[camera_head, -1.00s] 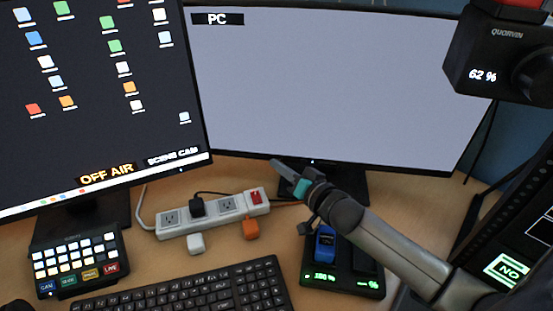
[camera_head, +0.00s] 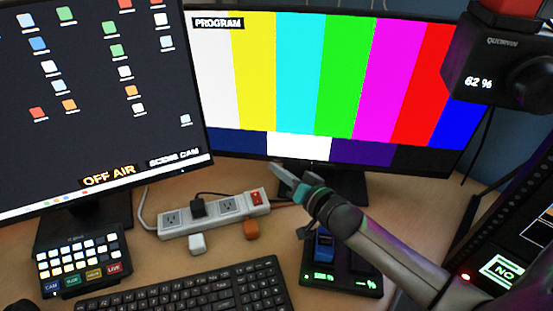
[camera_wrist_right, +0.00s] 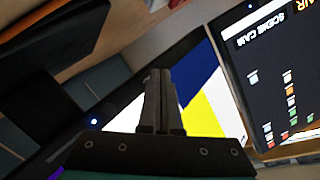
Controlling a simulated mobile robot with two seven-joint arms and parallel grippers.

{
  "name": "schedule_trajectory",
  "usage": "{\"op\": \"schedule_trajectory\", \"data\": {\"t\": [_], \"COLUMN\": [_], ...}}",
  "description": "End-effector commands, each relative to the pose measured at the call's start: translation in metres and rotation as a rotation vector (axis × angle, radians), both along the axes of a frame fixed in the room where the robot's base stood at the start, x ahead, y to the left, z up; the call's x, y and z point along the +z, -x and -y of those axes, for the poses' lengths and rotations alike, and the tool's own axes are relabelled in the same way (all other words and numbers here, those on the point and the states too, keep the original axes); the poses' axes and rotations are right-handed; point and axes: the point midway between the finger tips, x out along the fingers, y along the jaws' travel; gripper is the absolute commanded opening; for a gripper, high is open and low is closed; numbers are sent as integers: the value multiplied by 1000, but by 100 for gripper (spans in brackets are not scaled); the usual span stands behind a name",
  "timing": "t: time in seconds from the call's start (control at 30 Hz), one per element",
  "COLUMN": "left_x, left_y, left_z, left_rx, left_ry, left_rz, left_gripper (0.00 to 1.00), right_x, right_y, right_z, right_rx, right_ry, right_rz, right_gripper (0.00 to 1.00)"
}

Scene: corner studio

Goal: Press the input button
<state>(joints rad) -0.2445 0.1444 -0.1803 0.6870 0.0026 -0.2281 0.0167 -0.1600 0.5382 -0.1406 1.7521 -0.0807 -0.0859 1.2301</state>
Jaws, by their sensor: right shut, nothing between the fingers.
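The right monitor (camera_head: 300,75) shows vertical colour bars and the label PROGRAM. A small light (camera_head: 312,162) sits on its lower bezel. I cannot make out the input button itself. My right gripper (camera_head: 273,167) is shut and empty, with its fingertips just at or below the monitor's lower edge, left of that light. I cannot tell whether they touch the monitor. In the right wrist view, the shut fingers (camera_wrist_right: 160,75) lie against the dark bezel, with the coloured screen (camera_wrist_right: 205,100) behind them and a bluish light (camera_wrist_right: 93,122) to their left. My left gripper is not in view.
The left monitor (camera_head: 90,90) shows icons and OFF AIR. A power strip (camera_head: 215,213), a keyboard (camera_head: 190,289), a lit button panel (camera_head: 80,262) and a charger (camera_head: 345,281) lie below. A camera (camera_head: 505,55) hangs at upper right.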

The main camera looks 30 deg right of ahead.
Motion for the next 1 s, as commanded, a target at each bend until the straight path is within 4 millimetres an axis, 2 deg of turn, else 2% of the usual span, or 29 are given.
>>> {"op": "schedule_trajectory", "data": {"t": [0.17, 0.7, 1.0], "left_x": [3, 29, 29], "left_y": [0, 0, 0], "left_z": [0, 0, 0], "left_rx": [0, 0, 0], "left_ry": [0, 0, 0], "left_rz": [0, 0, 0], "left_gripper": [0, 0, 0], "right_x": [0, 1, 0], "right_y": [3, 45, 49], "right_z": [-3, -32, -35], "right_rx": [1, -1, 0], "right_ry": [-2, -2, 1], "right_rz": [-2, -1, 0], "right_gripper": [0, 0, 0]}}
